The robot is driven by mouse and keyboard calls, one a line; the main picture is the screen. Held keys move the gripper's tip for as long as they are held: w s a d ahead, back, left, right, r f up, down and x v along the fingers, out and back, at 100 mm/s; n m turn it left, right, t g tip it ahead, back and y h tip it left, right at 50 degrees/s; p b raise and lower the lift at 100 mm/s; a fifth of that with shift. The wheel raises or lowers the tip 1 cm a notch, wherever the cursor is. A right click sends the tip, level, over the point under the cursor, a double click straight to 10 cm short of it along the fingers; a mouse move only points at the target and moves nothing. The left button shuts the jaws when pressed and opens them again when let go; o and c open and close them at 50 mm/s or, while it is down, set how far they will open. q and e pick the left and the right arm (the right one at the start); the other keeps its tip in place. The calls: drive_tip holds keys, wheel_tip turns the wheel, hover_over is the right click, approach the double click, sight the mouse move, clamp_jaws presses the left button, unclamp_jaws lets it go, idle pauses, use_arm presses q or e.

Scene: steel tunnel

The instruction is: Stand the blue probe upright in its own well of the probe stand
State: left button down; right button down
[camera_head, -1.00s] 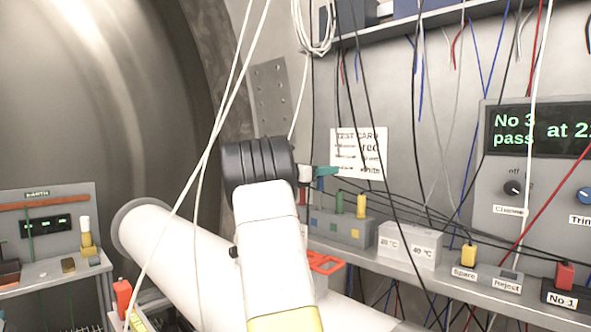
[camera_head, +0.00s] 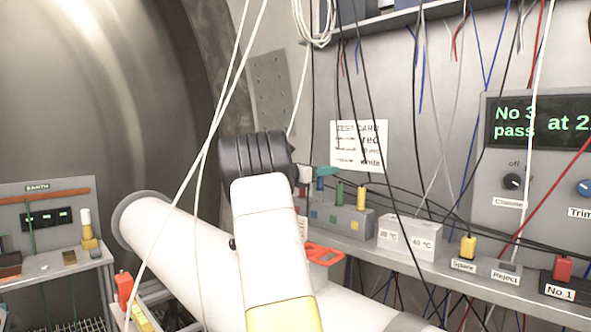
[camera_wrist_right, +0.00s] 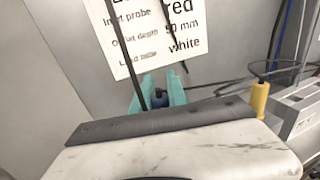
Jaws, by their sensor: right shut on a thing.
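The probe stand (camera_head: 352,232) is a grey block with coloured squares on its front, on the shelf by the wall. A green probe (camera_head: 339,194) and a yellow probe (camera_head: 362,200) stand upright in it. My right gripper (camera_head: 325,172), with teal fingers, is shut on the blue probe (camera_head: 320,184) above the stand's left end. In the right wrist view the blue probe (camera_wrist_right: 159,98) shows between the two fingers (camera_wrist_right: 158,92). Its lower end is hidden, so I cannot tell whether it has entered a well. My left gripper is not in view.
A white block marked 20 °C and 40 °C (camera_head: 408,238) stands right of the stand. Spare (camera_head: 463,267) and Reject (camera_head: 505,273) holders lie further right. Dark leads hang across the shelf. A test card (camera_head: 358,146) is behind the gripper.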

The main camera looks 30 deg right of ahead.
drive_tip(key=shift+f, duration=1.7)
drive_tip(key=c, duration=1.2)
unclamp_jaws()
drive_tip(key=shift+c, duration=0.2)
drive_tip(key=a, duration=0.7)
drive_tip(key=shift+a, duration=0.4)
drive_tip(key=shift+s+a, duration=0.1)
